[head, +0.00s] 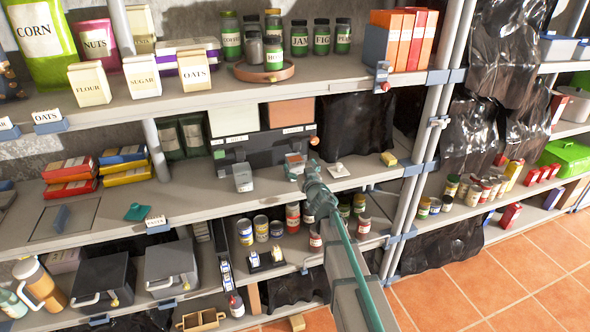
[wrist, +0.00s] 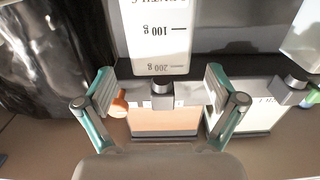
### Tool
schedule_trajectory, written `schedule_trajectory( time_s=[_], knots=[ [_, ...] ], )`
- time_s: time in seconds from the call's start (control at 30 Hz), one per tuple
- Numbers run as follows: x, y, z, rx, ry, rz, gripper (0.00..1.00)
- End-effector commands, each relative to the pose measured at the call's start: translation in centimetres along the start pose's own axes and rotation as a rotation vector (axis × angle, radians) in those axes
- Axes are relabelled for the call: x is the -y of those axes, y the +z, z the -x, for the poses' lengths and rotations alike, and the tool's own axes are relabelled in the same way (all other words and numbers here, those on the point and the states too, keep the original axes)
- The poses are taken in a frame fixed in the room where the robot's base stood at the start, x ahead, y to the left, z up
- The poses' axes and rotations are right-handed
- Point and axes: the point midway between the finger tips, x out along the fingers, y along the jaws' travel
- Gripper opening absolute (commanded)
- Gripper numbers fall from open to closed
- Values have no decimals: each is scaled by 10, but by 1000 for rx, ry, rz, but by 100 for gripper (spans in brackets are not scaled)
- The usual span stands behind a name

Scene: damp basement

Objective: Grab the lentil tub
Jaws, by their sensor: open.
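The likely lentil tub is a pale tub (wrist: 157,40) with 100 g and 200 g marks in the wrist view; its lettering is cut off at the top edge, so I cannot read it in full. In the head view it is the small tub (head: 295,161) below the orange-brown bin, partly hidden by my gripper. My gripper (wrist: 160,85) is open and empty, its fingers spread on either side of the tub's line; in the head view my gripper (head: 302,174) is right at it. Contact cannot be told.
A similar tub (head: 243,178) stands to the left, under the white bin (head: 233,121). The orange-brown bin (head: 290,113) is set in a dark dispenser rack (head: 262,150) behind. A white scoop-like item (head: 338,170) lies to the right. The upper shelf (head: 205,98) overhangs; jars stand on the shelf below.

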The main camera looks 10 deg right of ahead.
Motion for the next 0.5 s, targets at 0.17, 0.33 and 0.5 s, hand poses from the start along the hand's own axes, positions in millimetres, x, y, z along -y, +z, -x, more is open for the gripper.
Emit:
schedule_trajectory(
  time_s=[0.17, 0.33, 0.5],
  knots=[
    [0, -1, -15, 0, 0, -1, 94],
    [0, -1, -40, 0, 1, 0, 94],
    [1, -1, -52, 1, 1, 0, 94]
  ],
)
